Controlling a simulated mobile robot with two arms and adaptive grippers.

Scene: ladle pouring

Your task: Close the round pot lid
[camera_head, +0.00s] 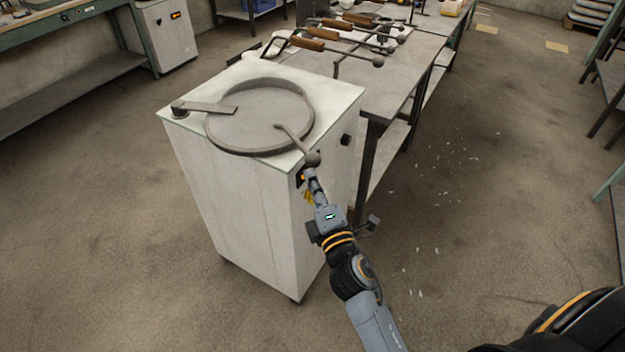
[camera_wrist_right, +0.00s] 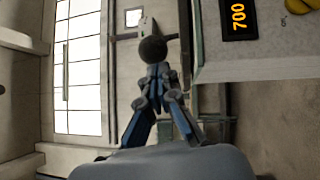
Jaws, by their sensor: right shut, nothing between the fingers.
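The round pot lid (camera_head: 258,108) is a grey disc lying flat, as far as I can tell, within a raised round rim on top of a white cabinet (camera_head: 235,200). A flat bar joins it to a dark pivot (camera_head: 179,108) at the left corner. Its rod handle ends in a dark ball knob (camera_head: 313,158) over the front right edge. My right gripper (camera_head: 311,174) is shut and empty just below the knob. In the right wrist view, the knob (camera_wrist_right: 152,49) is just beyond the closed fingertips (camera_wrist_right: 157,71); contact is unclear. My left gripper is out of view.
An orange display reading 700 (camera_wrist_right: 239,16) is on the cabinet side. Behind the cabinet, a metal table (camera_head: 385,75) holds several wooden-handled tools (camera_head: 322,33). A green-edged workbench (camera_head: 60,22) stands at the far left. The floor (camera_head: 480,210) to the right is clear apart from small scraps.

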